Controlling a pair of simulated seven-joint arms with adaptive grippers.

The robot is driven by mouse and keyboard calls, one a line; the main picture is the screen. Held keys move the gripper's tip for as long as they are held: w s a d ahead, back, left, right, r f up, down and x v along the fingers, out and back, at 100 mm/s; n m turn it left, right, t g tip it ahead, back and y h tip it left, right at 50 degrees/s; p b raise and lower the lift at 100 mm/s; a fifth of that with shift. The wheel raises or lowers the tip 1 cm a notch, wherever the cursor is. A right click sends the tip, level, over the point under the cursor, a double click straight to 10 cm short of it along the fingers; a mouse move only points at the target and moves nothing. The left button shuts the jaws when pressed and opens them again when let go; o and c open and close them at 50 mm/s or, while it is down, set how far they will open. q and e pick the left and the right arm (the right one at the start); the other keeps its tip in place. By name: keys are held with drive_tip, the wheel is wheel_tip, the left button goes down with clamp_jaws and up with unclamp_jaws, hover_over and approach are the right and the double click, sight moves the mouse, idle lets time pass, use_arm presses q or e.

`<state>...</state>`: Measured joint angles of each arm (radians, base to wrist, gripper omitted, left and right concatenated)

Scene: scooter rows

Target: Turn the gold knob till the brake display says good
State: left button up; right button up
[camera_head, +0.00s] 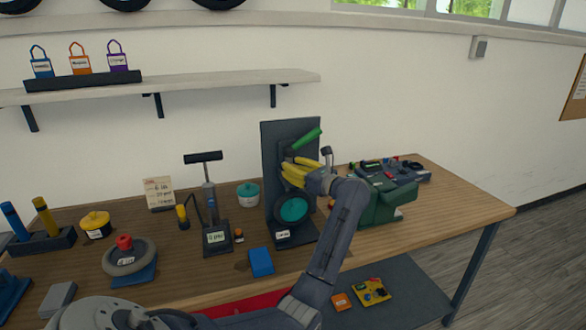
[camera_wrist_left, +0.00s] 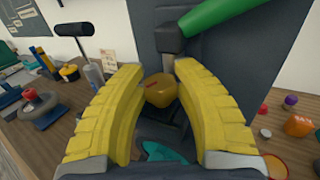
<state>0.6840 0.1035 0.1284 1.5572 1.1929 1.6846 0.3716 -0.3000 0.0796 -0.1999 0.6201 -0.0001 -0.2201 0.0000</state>
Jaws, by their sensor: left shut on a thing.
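The gold knob (camera_wrist_left: 160,92) sits on the dark upright brake stand (camera_head: 272,160), between the yellow fingers of my left gripper (camera_wrist_left: 163,98). My left gripper is shut on it. In the head view the gripper (camera_head: 297,172) is in front of the stand and hides the knob. A green lever (camera_head: 307,138) sticks out above it, and a teal disc (camera_head: 293,209) is below. A small white display (camera_head: 283,234) is at the stand's foot; its text is too small to read. My right gripper is not in view.
A pump with a display (camera_head: 216,237) stands left of the brake stand. A blue block (camera_head: 261,262) lies in front. A green toolbox (camera_head: 385,202) is close on the right. A wheel (camera_head: 129,257) and yellow pot (camera_head: 96,224) are further left.

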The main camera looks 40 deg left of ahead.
use_arm(q)
drive_tip(key=shift+s+m+t, duration=0.1)
drive_tip(key=shift+m+t, duration=0.2)
drive_tip(key=shift+t, duration=0.1)
drive_tip(key=shift+c, duration=0.3)
drive_tip(key=m+t+h, duration=0.1)
drive_tip(key=m+t, duration=0.1)
drive_tip(key=t, duration=0.2)
drive_tip(key=shift+m, duration=0.3)
drive_tip(key=shift+m+t+h, duration=1)
drive_tip(key=shift+m+t, duration=0.4)
drive_tip(key=shift+t, duration=0.9)
drive_tip(key=o, duration=1.2)
drive_tip(key=shift+d, duration=0.1)
drive_tip(key=v, duration=1.1)
drive_tip(key=shift+s+d+r, duration=0.1)
drive_tip(key=shift+s+d, duration=0.1)
drive_tip(key=shift+d, duration=0.15)
drive_tip(key=shift+s, duration=0.1)
